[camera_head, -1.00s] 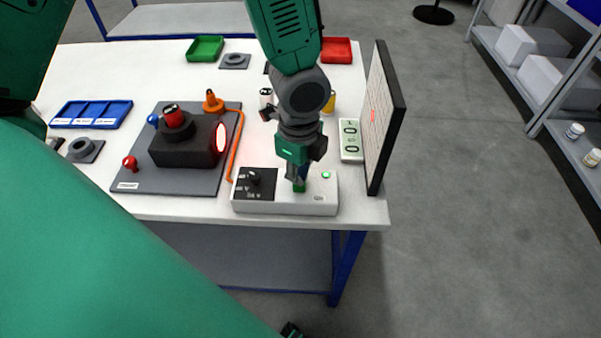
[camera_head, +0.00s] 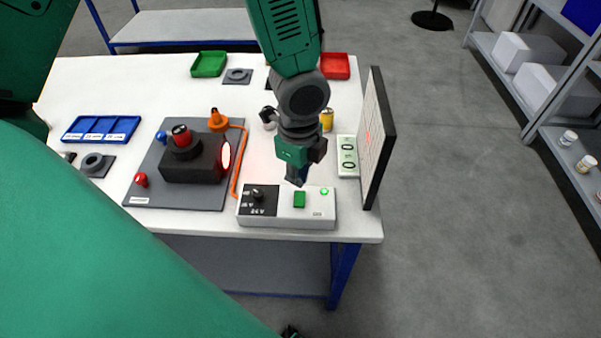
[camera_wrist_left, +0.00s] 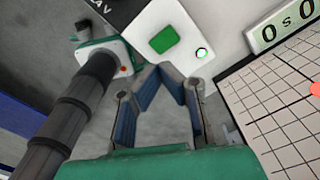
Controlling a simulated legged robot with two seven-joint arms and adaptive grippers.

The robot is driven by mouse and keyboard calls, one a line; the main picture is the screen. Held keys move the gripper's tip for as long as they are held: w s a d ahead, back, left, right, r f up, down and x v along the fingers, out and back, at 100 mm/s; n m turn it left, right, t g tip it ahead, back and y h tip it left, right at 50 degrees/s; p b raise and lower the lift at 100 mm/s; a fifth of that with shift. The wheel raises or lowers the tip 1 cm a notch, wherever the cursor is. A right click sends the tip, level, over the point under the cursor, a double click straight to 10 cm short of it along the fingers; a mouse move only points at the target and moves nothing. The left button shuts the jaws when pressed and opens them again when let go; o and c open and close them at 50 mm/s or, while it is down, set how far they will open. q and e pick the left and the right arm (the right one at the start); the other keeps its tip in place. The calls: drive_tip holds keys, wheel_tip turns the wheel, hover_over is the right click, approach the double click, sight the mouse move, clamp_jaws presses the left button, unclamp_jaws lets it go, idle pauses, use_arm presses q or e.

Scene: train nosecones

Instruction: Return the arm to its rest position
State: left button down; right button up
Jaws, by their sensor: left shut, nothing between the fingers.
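My left gripper (camera_head: 297,180) points down over the white control box (camera_head: 287,221) near the table's front edge. Its fingers are shut with nothing between them. The tips are just above and apart from the green button (camera_head: 299,200) on the box. In the left wrist view, the closed fingertips (camera_wrist_left: 166,70) show below the green button (camera_wrist_left: 164,39), with a lit green lamp (camera_wrist_left: 202,53) beside it. The box also has a dark knob (camera_head: 258,194). My right gripper is not in view.
A panel with a grid face (camera_head: 376,135) stands upright right of the arm, beside a counter (camera_head: 347,156). Left are a grey plate (camera_head: 190,200) with a black lamp unit (camera_head: 195,165) and a blue tray (camera_head: 102,139). Green (camera_head: 209,64) and red (camera_head: 335,66) trays lie behind.

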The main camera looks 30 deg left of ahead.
use_arm(q)
drive_tip(key=s+f+n, duration=0.1)
drive_tip(key=f, duration=0.1)
drive_tip(key=s+f+n, duration=0.2)
drive_tip(key=s+f+n+h, duration=0.1)
drive_tip(key=s+f, duration=0.1)
drive_tip(key=shift+s+d+n+g, duration=0.1)
drive_tip(key=shift+d+n+g, duration=0.2)
drive_tip(key=shift+d, duration=0.05)
drive_tip(key=s+a+f+n, duration=0.3)
drive_tip(key=s+f+n, duration=0.2)
drive_tip(key=s+n, duration=0.2)
drive_tip(key=s+a+f+n, duration=0.3)
drive_tip(key=s+f+n, duration=0.2)
drive_tip(key=s+n, duration=0.15)
wheel_tip(320, 180, down, 14)
drive_tip(key=w+t+y+b, duration=0.1)
drive_tip(key=b, duration=1.4)
drive_tip(key=shift+w+d+m, duration=0.35)
drive_tip(key=shift+m, duration=0.1)
drive_tip(key=shift+f, duration=0.1)
